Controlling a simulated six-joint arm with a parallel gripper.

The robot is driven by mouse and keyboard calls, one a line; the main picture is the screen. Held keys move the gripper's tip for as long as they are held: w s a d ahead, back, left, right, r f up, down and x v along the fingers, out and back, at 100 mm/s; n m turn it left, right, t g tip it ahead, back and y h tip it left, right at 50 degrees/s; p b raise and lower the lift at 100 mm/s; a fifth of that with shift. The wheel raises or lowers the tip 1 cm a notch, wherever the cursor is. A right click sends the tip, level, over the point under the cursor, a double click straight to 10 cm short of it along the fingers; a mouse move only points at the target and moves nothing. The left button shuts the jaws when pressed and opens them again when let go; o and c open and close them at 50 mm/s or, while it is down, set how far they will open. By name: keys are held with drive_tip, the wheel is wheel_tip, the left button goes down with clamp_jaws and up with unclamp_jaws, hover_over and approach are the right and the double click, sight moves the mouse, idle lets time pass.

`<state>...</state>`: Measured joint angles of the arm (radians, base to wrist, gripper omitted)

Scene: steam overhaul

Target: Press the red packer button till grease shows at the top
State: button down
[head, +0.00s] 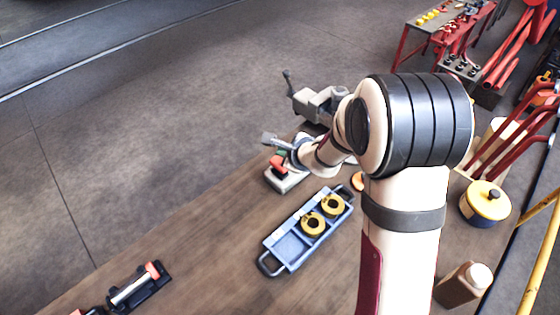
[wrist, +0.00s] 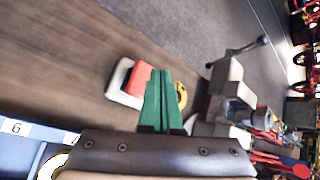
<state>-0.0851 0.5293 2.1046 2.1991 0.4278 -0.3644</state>
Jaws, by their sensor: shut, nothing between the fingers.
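The packer is a low pale block (head: 284,182) near the bench's far edge, with a red button (head: 276,167) on it. In the wrist view the red button (wrist: 138,79) lies just left of my fingertips, on the pale base (wrist: 117,84). My gripper (head: 281,154) is shut and empty, its green fingers (wrist: 161,90) together beside and partly in front of the button. I cannot tell whether they touch it. A yellow part (wrist: 182,95) shows behind the fingers, mostly hidden. No grease can be made out.
A grey vise (head: 318,103) stands behind the packer. A blue tray (head: 290,247) with two yellow rings (head: 313,223) lies in front. Bare bench lies left of the tray.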

drive_tip(key=shift+f, duration=0.65)
drive_tip(key=shift+f, duration=0.1)
idle(1.5)
drive_tip(key=shift+f, duration=0.3)
drive_tip(key=shift+f, duration=1.05)
idle(0.7)
drive_tip(key=shift+r, duration=1.45)
drive_tip(key=shift+r, duration=2.55)
